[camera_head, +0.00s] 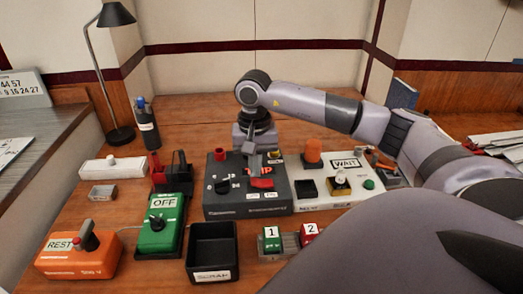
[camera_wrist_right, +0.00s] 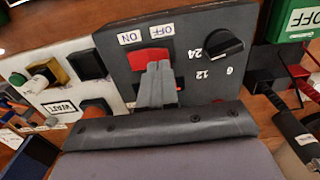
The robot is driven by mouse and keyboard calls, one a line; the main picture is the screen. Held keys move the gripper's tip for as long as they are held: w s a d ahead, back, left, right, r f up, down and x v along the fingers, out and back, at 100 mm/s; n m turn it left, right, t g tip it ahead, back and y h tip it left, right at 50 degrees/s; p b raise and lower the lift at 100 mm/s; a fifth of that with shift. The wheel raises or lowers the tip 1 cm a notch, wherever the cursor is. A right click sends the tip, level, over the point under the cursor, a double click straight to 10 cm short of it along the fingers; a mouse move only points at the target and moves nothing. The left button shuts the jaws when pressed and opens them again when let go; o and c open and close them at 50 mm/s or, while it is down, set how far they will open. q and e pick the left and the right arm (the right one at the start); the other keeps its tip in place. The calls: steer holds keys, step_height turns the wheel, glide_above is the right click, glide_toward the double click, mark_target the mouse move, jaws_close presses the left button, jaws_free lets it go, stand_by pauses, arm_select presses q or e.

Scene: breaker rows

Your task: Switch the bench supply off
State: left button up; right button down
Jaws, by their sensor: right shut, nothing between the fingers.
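The bench supply appears to be the dark grey box (camera_head: 224,207) in the middle of the table, with a black knob marked 6, 12 and 24. Its red rocker switch (camera_head: 262,183) sits near the front edge, beside ON and OFF labels. In the right wrist view the red rocker (camera_wrist_right: 152,57) lies just beyond my fingertips. My right gripper (camera_head: 253,163) is shut and empty, pointing down over the box face. Its fingers (camera_wrist_right: 158,68) partly cover the rocker's edge and a red display. I cannot tell whether they touch the rocker, or which way it is tilted.
A white box (camera_head: 335,203) marked WAIT, with an orange lamp and buttons, adjoins on the right. A green OFF box (camera_head: 158,238), an orange REST box (camera_head: 75,262) and a black tray (camera_head: 212,240) stand left and in front. Small blocks marked 1 and 2 (camera_head: 271,240) stand in front.

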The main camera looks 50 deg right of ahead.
mark_target(255, 181)
steer(key=shift+f+b, duration=0.85)
steer(key=shift+f, duration=0.3)
stand_by(0.4)
steer(key=shift+r, duration=0.15)
steer(key=shift+r+p, duration=2.55)
steer(key=shift+r, duration=0.9)
